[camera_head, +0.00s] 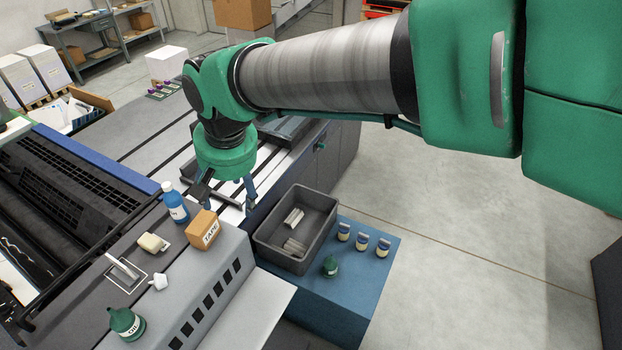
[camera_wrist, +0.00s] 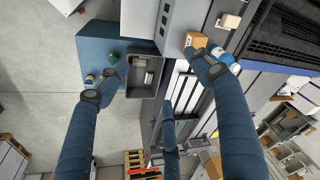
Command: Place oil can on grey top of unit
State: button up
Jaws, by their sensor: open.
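A small dark green can (camera_head: 330,266) stands on the blue cabinet top (camera_head: 362,290), beside the grey bin. In the wrist view the green can (camera_wrist: 108,74) shows partly, close to the left fingertip in the picture. A second green can with an OIL label (camera_head: 126,323) stands on the grey top of the unit (camera_head: 180,293), near its front. My gripper (camera_head: 230,198) is open and empty, pointing down above the machine bed behind the bin. Its spread fingers show in the wrist view (camera_wrist: 152,88). It is apart from both green cans.
A grey bin (camera_head: 329,210) with metal pieces sits on the blue cabinet, with several small jars (camera_head: 363,241) to its right. The grey top also holds a tape box (camera_head: 202,230), a blue bottle (camera_head: 175,202), a sponge-like block (camera_head: 151,243) and a crumpled white piece (camera_head: 158,282).

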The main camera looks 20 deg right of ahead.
jog(key=s+d+r+m+t, duration=0.1)
jog(key=s+d, duration=0.7)
jog(key=d, duration=0.3)
jog(key=s+d+r+t+h, duration=0.1)
jog(key=s+d+t, duration=0.1)
jog(key=s+d, duration=0.5)
jog(key=d, duration=0.4)
jog(key=shift+s+m, duration=0.4)
jog(key=shift+d+f, duration=0.1)
jog(key=shift+f, duration=0.05)
notch_tip(320, 180, down, 10)
jog(key=b, duration=1)
